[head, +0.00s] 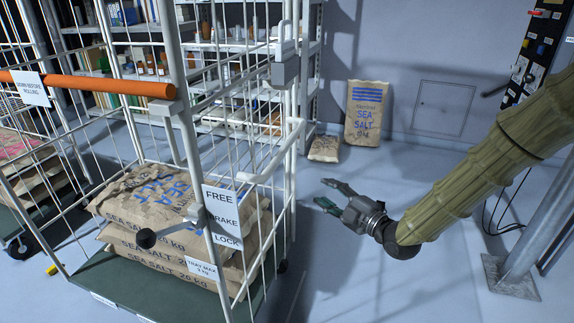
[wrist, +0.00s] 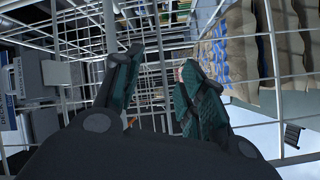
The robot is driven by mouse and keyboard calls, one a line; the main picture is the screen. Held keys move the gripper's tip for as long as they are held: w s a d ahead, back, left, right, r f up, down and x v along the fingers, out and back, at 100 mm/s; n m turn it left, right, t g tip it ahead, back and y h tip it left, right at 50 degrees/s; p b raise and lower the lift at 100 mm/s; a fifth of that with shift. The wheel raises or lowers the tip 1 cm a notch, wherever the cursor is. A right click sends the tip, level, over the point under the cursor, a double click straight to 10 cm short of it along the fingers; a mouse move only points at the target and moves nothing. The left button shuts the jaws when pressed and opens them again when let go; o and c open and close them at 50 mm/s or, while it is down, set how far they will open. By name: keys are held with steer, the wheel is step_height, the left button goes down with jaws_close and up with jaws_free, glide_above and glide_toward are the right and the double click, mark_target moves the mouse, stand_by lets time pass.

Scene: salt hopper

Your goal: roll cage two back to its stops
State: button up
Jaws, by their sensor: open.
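A wire roll cage (head: 292,150) stands at the left in the head view, with an orange handle bar (head: 95,85) across its near side. Stacked brown sea salt sacks (head: 150,215) sit on its green base. No cage number is readable. A lever with a black knob (head: 146,238) sticks out beside a FREE / BRAKE / LOCK plate (head: 222,218); its setting is unclear. My gripper (head: 326,193) is open and empty, right of the cage and apart from it. In the wrist view, its teal fingers (wrist: 160,65) are spread before wire mesh and sacks (wrist: 240,45).
Another cage with sacks (head: 30,160) stands at the far left. Loaded shelves (head: 215,45) line the back. A salt sack (head: 367,112) leans on the wall beside a smaller one (head: 324,148). A grey post (head: 530,240) stands at the right. Floor between cage and post is clear.

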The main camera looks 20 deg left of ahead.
mark_target(287, 146)
steer(key=a+r+n+g+y+b, duration=0.1)
steer(key=a+r+n+y+b, duration=0.1)
steer(key=a+r+n+y, duration=0.35)
steer(key=w+a+r, duration=0.1)
steer(key=a, duration=0.1)
steer(key=w+a+r+h, duration=0.1)
steer(key=w+a+r, duration=0.1)
steer(key=a, duration=0.1)
steer(key=w+a+r+h, duration=0.1)
steer(key=w+a, duration=0.1)
steer(key=a, duration=0.1)
steer(key=shift+r+g, duration=0.25)
steer(key=shift+g, duration=0.05)
steer(key=shift+d, duration=0.1)
jaws_close()
